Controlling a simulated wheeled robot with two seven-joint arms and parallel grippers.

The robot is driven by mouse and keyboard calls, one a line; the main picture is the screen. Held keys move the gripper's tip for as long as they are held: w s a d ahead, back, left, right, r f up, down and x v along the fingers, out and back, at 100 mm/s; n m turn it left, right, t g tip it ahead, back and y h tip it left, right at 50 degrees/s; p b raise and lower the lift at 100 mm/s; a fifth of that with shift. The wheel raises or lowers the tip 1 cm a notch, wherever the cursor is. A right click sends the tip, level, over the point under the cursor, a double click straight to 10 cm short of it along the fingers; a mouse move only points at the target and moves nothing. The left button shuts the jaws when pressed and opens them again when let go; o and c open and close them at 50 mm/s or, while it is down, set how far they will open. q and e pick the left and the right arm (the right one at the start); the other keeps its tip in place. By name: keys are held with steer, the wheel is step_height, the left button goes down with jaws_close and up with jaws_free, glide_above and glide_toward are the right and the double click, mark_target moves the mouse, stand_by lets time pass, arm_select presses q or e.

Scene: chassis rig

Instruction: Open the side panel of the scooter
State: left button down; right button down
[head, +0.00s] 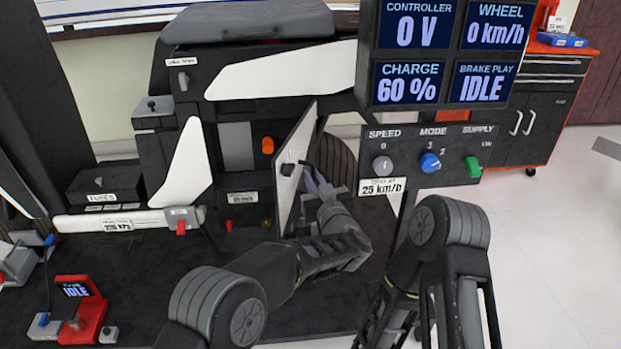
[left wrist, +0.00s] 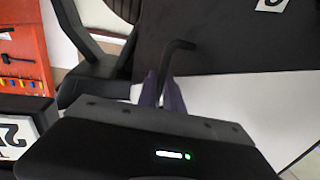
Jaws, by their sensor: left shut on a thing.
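The scooter's side panel (head: 307,128) is a pale plate standing swung outward, seen at a steep angle in the head view. A small black fitting (head: 287,169) sits on its face. The bay beside it is exposed, with a grey block (head: 236,146) and an orange knob (head: 267,145). My left gripper (head: 316,182) is at the panel's right side, shut on a thin black bent rod (head: 307,164). The left wrist view shows this rod (left wrist: 171,60) between the purple-grey fingertips (left wrist: 163,95). Whether the rod touches the panel is unclear. My right gripper is out of frame.
A display board (head: 448,50) and a switch panel (head: 425,155) stand to the right of the side panel. A red stand (head: 88,318) is at lower left on the dark bench (head: 140,265). A tool cabinet (head: 530,110) stands behind; floor at right is clear.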

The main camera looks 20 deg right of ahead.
arm_select(q)
steer(key=shift+r, duration=0.1)
steer(key=c, duration=1.5)
jaws_free()
steer(key=s+p, duration=0.1)
steer(key=s, duration=0.6)
steer(key=shift+s+d, duration=0.2)
steer(key=shift+s, duration=0.2)
